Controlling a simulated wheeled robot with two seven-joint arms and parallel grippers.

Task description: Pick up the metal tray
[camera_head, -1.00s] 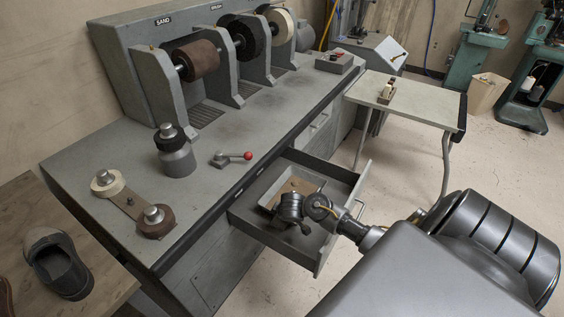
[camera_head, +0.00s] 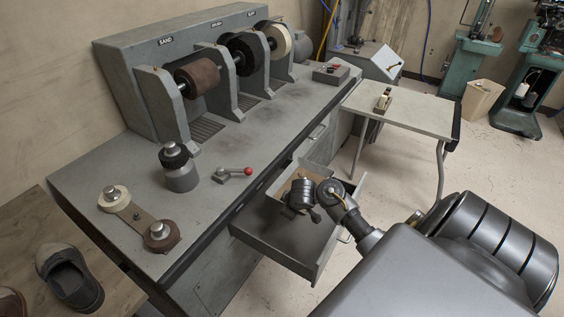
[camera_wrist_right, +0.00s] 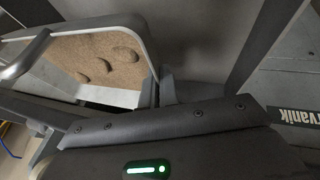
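The metal tray (camera_head: 273,188) shows in the head view over the far part of the open drawer (camera_head: 318,262), partly hidden by my right wrist. It appears raised above the drawer floor. In the right wrist view the tray's light rim (camera_wrist_right: 141,32) surrounds a brown, grainy surface with several small lumps, and a curved metal handle-like bar crosses the left. My right gripper (camera_wrist_right: 157,92) has its fingers on either side of the tray's near wall and looks shut on it. The fingertips are hidden in the head view. My left gripper is in neither view.
The grey bench (camera_head: 215,205) with grinding wheels stands directly left of the drawer. A small white table (camera_head: 415,112) stands at the right. Shoes (camera_head: 72,278) rest on a wooden surface at lower left.

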